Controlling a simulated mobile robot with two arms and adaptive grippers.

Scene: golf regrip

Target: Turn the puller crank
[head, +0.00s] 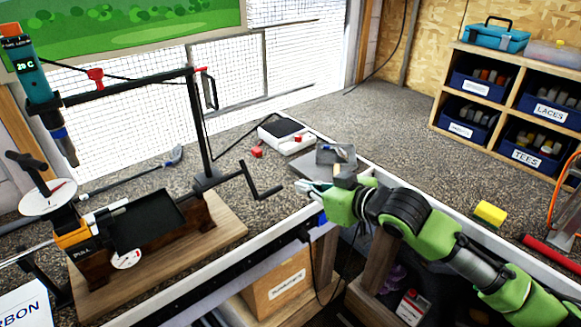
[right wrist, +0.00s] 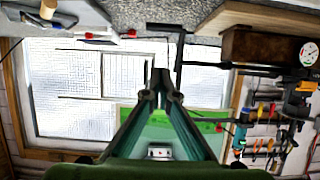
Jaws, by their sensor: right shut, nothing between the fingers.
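The puller (head: 150,222) stands on a wooden base at the left of the bench in the head view. Its black crank (head: 268,193) sticks out to the right, with the arm slanting down to a short handle. My right gripper (head: 300,186) is shut and empty, just right of the crank handle, with a small gap between them. In the right wrist view, its fingers (right wrist: 161,78) are together with nothing between them. A dark bar shows beyond the fingertips there; I cannot tell whether it is the crank or the post. My left gripper is not in view.
A black post (head: 198,125) rises behind the crank. A white scale (head: 285,134) and a grey tray (head: 335,154) lie behind my right gripper. The bench between crank and scale is mostly clear.

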